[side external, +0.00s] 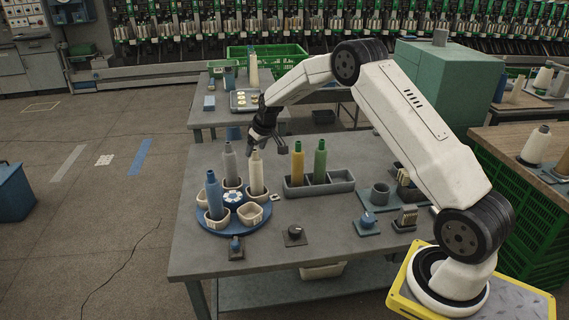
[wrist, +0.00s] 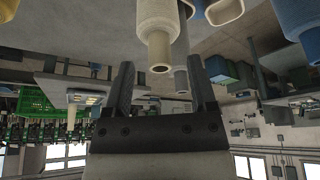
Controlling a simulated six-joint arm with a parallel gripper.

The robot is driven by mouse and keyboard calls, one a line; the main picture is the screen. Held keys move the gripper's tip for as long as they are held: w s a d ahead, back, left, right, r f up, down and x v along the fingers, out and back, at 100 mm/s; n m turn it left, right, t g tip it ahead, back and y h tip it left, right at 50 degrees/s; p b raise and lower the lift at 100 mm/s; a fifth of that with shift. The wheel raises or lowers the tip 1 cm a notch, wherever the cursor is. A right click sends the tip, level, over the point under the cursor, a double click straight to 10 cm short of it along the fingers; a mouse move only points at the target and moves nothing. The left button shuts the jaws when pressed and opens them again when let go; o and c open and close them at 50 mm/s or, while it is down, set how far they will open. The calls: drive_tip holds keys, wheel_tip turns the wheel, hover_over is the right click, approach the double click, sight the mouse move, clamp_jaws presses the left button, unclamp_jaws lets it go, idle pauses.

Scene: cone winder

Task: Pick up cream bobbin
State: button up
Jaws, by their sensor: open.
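The cream bobbin (side external: 256,174) stands upright in a cup of the round blue carousel (side external: 243,226) on the grey table. My gripper (side external: 265,148) is open, just above and around the bobbin's top in the side view. In the wrist view, the cream bobbin (wrist: 155,25) hangs into the picture from above, its narrow end ahead of and between the two spread fingers. No contact shows. A grey bobbin (side external: 230,162) and a blue bobbin (side external: 214,196) stand in other cups of the carousel.
A grey tray (side external: 341,181) right of the carousel holds a yellow bobbin (side external: 297,162) and a green bobbin (side external: 320,158). A black knob (side external: 294,232) and a blue knob (side external: 368,219) sit near the front. The table's middle is mostly clear.

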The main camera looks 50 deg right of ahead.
drive_tip(key=shift+x, duration=1.05)
clamp_jaws()
